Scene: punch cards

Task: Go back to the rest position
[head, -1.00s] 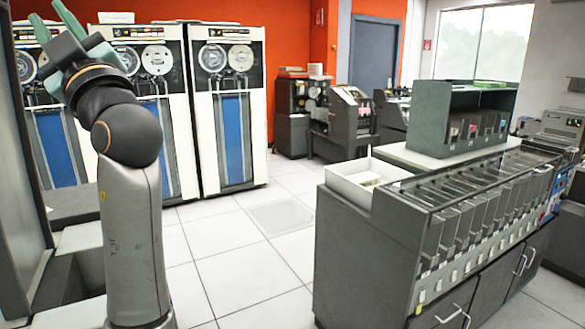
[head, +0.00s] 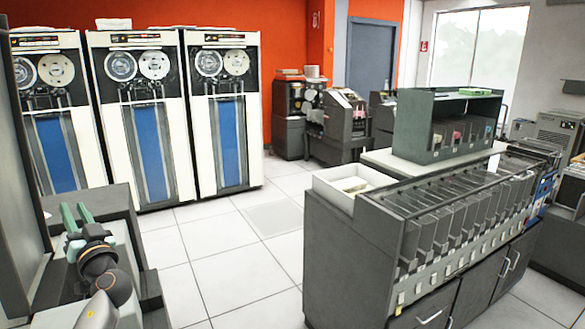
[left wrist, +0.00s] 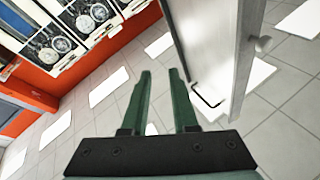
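My left gripper (head: 76,214) is low at the left edge of the head view, beside a dark grey cabinet, with its green fingers pointing up. In the left wrist view its two green fingers (left wrist: 162,78) stand apart with nothing between them but floor behind. My right gripper is not in view. The card sorter (head: 430,225) with its row of pockets stands at the right, well away from my left gripper. A white tray (head: 326,190) with cards in it sits on the sorter's near left end.
White tape drives (head: 218,175) with blue panels line the back left. A grey rack (head: 400,145) holds card stacks behind the sorter. Dark machines (head: 345,128) stand at the back. The tiled floor (head: 232,270) between the tape drives and sorter is clear.

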